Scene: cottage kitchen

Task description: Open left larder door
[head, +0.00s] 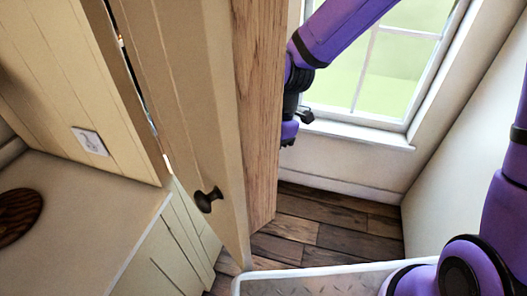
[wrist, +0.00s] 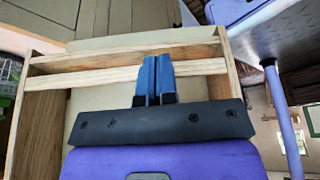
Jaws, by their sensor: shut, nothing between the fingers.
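A cream larder door (head: 185,90) with a dark round knob (head: 208,198) stands near the middle of the head view. A brown wooden panel (head: 260,110) stands directly right of it; I cannot tell how the two join. My gripper (head: 290,135) is right of the panel, partly hidden behind it, and apart from the knob. In the wrist view its blue fingers (wrist: 153,78) are together and empty. They point at a wooden frame with shelf-like boards (wrist: 125,72) and cream panels behind; whether they touch it is unclear.
A cream counter (head: 70,225) with a round brown board (head: 18,212) is at left. A narrow slit (head: 150,125) shows beside the door. A window (head: 385,60) and wall are at right. Plank floor (head: 330,235) is clear between door and wall. A pale-rimmed tray (head: 310,272) is in front.

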